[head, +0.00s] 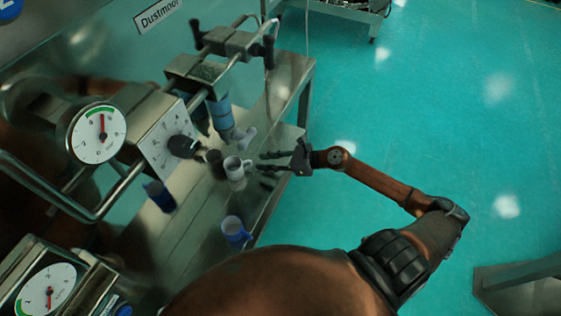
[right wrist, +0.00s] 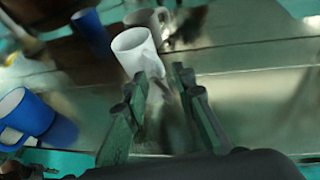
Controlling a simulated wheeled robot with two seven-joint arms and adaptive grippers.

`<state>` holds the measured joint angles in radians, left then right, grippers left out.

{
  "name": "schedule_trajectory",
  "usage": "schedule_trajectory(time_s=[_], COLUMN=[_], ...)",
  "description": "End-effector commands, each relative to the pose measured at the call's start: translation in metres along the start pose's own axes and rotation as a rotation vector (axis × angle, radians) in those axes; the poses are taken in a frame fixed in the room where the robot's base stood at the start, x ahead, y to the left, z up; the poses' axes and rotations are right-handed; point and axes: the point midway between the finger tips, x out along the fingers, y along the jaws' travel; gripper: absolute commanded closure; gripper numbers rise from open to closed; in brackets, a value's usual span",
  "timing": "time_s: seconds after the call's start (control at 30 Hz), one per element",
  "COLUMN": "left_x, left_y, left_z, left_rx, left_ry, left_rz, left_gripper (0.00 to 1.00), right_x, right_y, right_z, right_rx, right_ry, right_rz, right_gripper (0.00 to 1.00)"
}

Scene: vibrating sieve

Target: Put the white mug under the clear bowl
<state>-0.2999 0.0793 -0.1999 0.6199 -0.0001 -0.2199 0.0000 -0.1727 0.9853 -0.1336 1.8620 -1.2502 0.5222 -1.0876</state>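The white mug (head: 235,173) stands upright on the metal bench, its handle on the right side in the head view. It also shows in the right wrist view (right wrist: 136,52), just beyond the fingertips. My right gripper (head: 262,162) is open and empty, its two fingers apart and pointing at the mug from the right. In the right wrist view the gripper (right wrist: 160,78) has its fingers spread near the mug's base; whether they touch it I cannot tell. A pale shape (head: 242,137) below the blue cylinder may be the clear bowl; I cannot tell. My left gripper is not in view.
A dark grey mug (head: 214,163) stands close beside the white mug. A blue mug (head: 234,229) stands nearer the front, and another blue cup (head: 160,196) stands to the left. A machine with a dial gauge (head: 97,133) borders the bench (head: 276,185).

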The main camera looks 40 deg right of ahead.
Motion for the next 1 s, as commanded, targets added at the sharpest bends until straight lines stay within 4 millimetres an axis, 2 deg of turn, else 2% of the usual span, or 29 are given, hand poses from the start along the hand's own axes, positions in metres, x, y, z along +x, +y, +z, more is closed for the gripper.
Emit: schedule_trajectory(time_s=[0.2, 0.4, 0.6, 1.0], left_x=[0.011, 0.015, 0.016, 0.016], left_y=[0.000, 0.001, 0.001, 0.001], left_z=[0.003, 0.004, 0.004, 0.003], left_rx=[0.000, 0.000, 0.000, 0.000], left_ry=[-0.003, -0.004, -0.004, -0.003], left_rz=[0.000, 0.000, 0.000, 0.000], left_gripper=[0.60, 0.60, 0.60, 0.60], right_x=[-0.044, -0.070, -0.080, -0.080], right_y=[0.000, 0.000, 0.000, 0.000], right_z=[-0.003, -0.001, 0.001, 0.001], right_rx=[0.003, 0.000, 0.000, 0.000], right_ry=[0.002, 0.001, -0.001, -0.001], right_rz=[-0.001, 0.000, 0.000, 0.000], right_gripper=[0.76, 0.76, 0.76, 0.76])
